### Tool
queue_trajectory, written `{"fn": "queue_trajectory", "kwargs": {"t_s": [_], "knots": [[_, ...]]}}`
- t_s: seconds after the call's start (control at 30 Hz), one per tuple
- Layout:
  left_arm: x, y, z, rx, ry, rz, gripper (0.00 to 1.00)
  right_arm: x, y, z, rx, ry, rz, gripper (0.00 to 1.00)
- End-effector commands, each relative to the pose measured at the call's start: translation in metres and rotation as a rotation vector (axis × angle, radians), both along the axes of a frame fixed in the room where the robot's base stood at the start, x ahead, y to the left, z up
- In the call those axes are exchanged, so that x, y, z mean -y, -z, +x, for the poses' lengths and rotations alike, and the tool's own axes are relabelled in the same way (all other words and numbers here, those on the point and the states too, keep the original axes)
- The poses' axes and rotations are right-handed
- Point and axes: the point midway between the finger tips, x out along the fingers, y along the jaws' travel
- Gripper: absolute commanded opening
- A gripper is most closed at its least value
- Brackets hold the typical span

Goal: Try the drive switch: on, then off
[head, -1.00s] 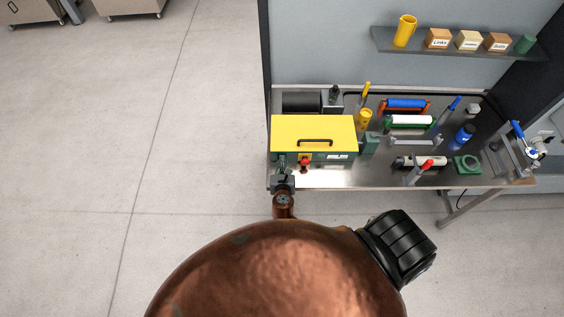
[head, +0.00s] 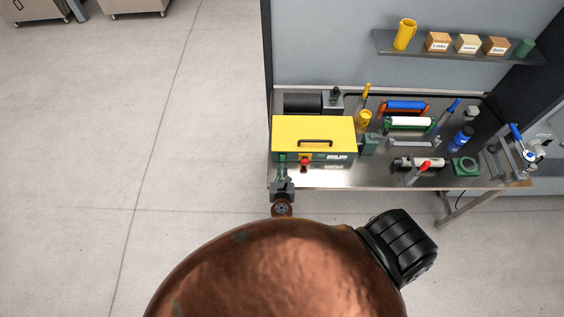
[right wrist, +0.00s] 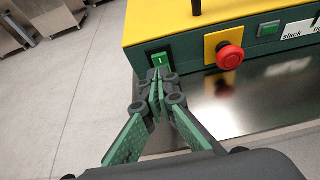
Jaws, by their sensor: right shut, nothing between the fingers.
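The dough machine, a green body with a yellow cover (head: 313,134), stands at the left end of the steel bench. Its drive switch is a green rocker marked "I" in a black frame (right wrist: 160,59) on the front panel, at the left; in the head view it is too small to read. My right gripper (head: 283,170) is at the machine's front left. In the right wrist view the right gripper (right wrist: 158,78) is shut and empty, its tips just below the switch; whether they touch it I cannot tell. My left gripper is out of view.
A red mushroom button (right wrist: 229,56) on a yellow plate sits right of the switch. Further right are a small green square (right wrist: 268,29) and a label reading "slack". Rollers, bottles and tools crowd the bench to the right.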

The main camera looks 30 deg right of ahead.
Motion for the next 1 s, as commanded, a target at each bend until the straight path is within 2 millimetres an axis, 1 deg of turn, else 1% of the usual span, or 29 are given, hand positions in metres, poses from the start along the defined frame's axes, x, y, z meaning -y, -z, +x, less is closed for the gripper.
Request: {"fn": "queue_trajectory", "kwargs": {"t_s": [0.03,0.2,0.3,0.43,0.6,0.73,1.0], "knots": [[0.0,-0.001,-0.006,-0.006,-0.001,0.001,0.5,-0.004,-0.012,-0.009,0.003,0.004,0.004,0.0],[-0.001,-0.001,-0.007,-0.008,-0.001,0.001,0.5,-0.022,-0.038,-0.029,0.002,-0.005,0.004,0.0],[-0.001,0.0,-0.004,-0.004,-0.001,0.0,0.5,-0.031,-0.051,-0.039,0.003,-0.009,0.003,0.0],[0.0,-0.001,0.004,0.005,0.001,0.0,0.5,-0.037,-0.063,-0.049,0.002,-0.01,0.001,0.0],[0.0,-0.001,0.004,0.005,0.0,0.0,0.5,-0.039,-0.07,-0.055,0.002,-0.008,0.001,0.0],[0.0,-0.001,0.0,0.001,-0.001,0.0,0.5,-0.039,-0.071,-0.056,0.001,-0.008,-0.001,0.0],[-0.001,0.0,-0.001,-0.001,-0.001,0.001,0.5,-0.039,-0.071,-0.056,0.001,-0.006,0.0,0.0]]}}
